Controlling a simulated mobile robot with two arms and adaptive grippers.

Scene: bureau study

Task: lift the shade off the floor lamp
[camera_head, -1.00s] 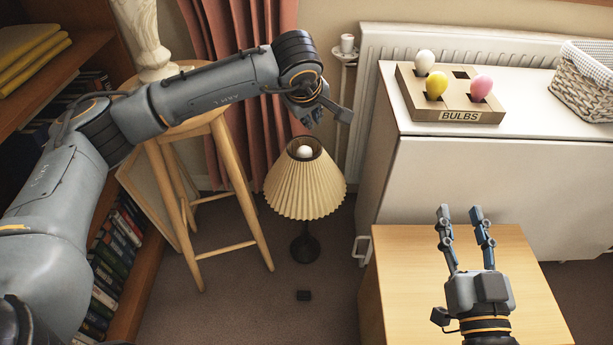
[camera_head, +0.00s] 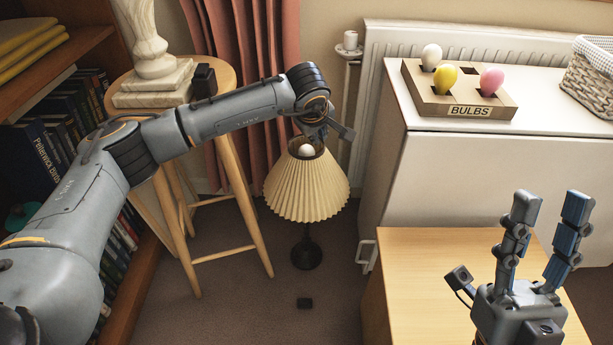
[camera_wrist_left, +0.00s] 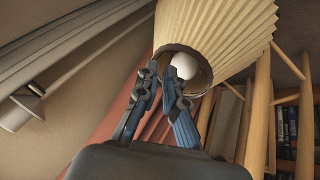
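The floor lamp's pleated cream shade (camera_head: 306,188) sits upright on the lamp, with its dark base (camera_head: 306,252) on the carpet. The white bulb (camera_head: 305,151) shows in the shade's top opening. My left gripper (camera_head: 318,140) is at the top rim of the shade. In the left wrist view its fingers (camera_wrist_left: 160,75) are drawn close together at the rim of the shade (camera_wrist_left: 225,30), next to the bulb (camera_wrist_left: 185,66). They appear to pinch the rim; the exact contact is partly hidden. My right gripper (camera_head: 548,208) is open and empty above the wooden table.
A wooden stool (camera_head: 240,195) with a pale statue (camera_head: 148,45) stands left of the lamp, close to my left arm. A white cabinet (camera_head: 480,180) carries the bulb box (camera_head: 455,108) and a basket (camera_head: 588,80). The wooden table (camera_head: 420,290) is at right. A bookcase (camera_head: 150,275) is at left.

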